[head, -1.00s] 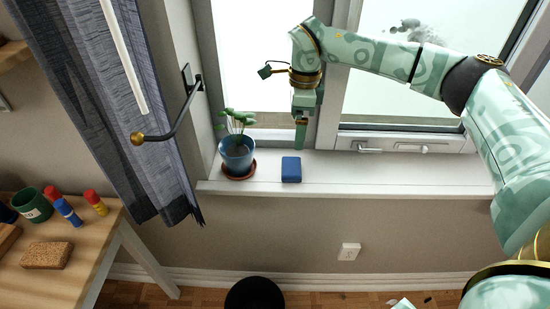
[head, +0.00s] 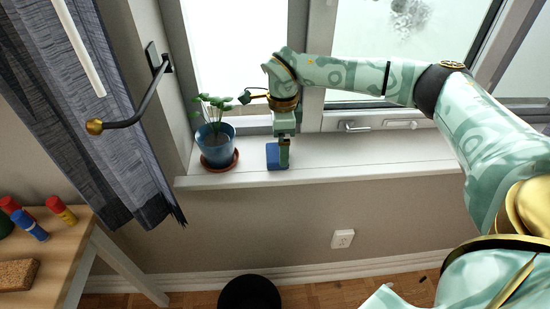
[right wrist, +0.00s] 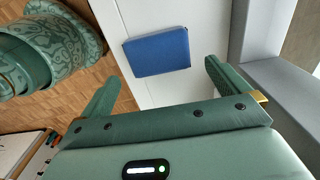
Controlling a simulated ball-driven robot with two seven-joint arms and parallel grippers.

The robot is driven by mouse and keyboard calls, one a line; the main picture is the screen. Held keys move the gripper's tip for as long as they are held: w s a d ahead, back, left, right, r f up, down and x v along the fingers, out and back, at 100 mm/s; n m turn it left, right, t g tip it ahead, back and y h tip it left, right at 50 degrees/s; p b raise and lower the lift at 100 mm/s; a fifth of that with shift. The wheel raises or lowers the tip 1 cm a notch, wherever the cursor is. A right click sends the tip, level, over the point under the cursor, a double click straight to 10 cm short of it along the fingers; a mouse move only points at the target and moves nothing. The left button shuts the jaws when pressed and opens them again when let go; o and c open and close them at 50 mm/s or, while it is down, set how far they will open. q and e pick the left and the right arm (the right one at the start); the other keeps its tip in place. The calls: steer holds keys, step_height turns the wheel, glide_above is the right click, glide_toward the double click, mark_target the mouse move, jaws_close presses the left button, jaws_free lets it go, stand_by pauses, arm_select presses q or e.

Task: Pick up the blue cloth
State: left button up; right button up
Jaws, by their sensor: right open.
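The blue cloth (head: 273,157), a small folded block, lies on the white windowsill (head: 340,160). It also shows in the right wrist view (right wrist: 157,53), ahead of the fingers. My right gripper (head: 284,158) is right at the cloth in the head view and partly covers it. In the right wrist view my right gripper (right wrist: 160,85) is open, its two fingers apart with nothing between the tips, and the cloth lies just beyond them. My left gripper is in neither view.
A blue plant pot (head: 214,143) on a brown saucer stands left of the cloth, close to my gripper. Window handles (head: 356,127) are behind and right. A curtain rod holder (head: 135,110) juts out at left. The sill to the right is clear.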

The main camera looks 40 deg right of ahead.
step_height(320, 180, down, 3)
steer(key=shift+f+b, duration=0.2)
steer(key=shift+b, duration=0.3)
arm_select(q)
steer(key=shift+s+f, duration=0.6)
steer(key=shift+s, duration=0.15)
arm_select(e)
steer(key=shift+r, duration=0.1)
steer(key=shift+c, duration=0.9)
steer(key=c, duration=0.8)
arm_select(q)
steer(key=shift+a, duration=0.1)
arm_select(e)
steer(key=shift+c, duration=0.2)
